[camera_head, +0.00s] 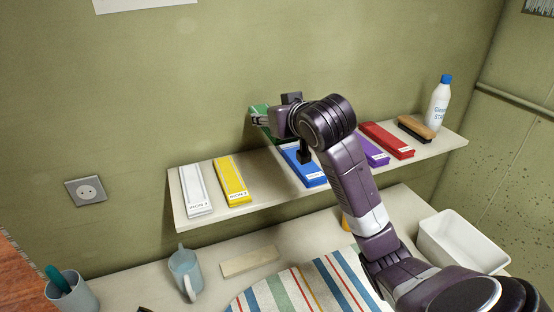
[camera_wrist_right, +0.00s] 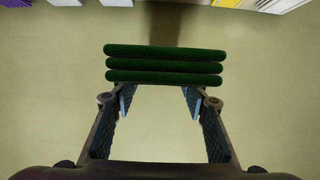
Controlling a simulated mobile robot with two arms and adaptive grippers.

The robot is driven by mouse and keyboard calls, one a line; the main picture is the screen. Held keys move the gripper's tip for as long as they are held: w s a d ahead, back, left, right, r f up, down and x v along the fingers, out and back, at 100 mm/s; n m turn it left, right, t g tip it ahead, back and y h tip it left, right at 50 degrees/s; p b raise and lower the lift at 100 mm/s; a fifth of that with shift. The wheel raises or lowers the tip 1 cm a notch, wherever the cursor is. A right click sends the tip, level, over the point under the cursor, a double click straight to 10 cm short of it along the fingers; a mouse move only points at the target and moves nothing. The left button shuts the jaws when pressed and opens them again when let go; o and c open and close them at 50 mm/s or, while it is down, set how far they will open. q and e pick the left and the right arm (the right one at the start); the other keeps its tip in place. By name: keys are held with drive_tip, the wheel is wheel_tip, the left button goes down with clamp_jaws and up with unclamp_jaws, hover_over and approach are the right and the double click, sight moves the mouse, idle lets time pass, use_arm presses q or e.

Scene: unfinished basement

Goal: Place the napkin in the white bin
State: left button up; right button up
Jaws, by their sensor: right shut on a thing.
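The green napkin (camera_wrist_right: 164,65) is folded in several layers and sits across my right fingertips in the right wrist view. My right gripper (camera_wrist_right: 160,102) is shut on it. In the head view, my right gripper (camera_head: 263,117) holds the green napkin (camera_head: 260,110) above the shelf, close to the wall and partly hidden by the gripper. The white bin (camera_head: 462,243) is open and stands on the table at the right, beside my right arm and below the shelf. It looks empty, though its floor is only partly visible. My left gripper is not in view.
The wall shelf (camera_head: 259,208) holds white (camera_head: 195,189), yellow (camera_head: 232,179), blue (camera_head: 303,165), purple and red boxes, a brush (camera_head: 415,128) and a bottle (camera_head: 439,103).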

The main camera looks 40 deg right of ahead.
wheel_tip(320, 180, down, 4)
drive_tip(key=p, duration=0.1)
hover_over(271, 170)
wheel_tip(271, 170, down, 6)
drive_tip(key=shift+r, duration=0.15)
wheel_tip(271, 170, down, 4)
drive_tip(key=shift+w+r, duration=0.1)
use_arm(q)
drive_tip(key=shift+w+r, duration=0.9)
use_arm(e)
drive_tip(key=shift+f, duration=0.25)
drive_tip(key=shift+f, duration=0.15)
drive_tip(key=o, duration=0.9)
drive_tip(key=shift+c, duration=0.2)
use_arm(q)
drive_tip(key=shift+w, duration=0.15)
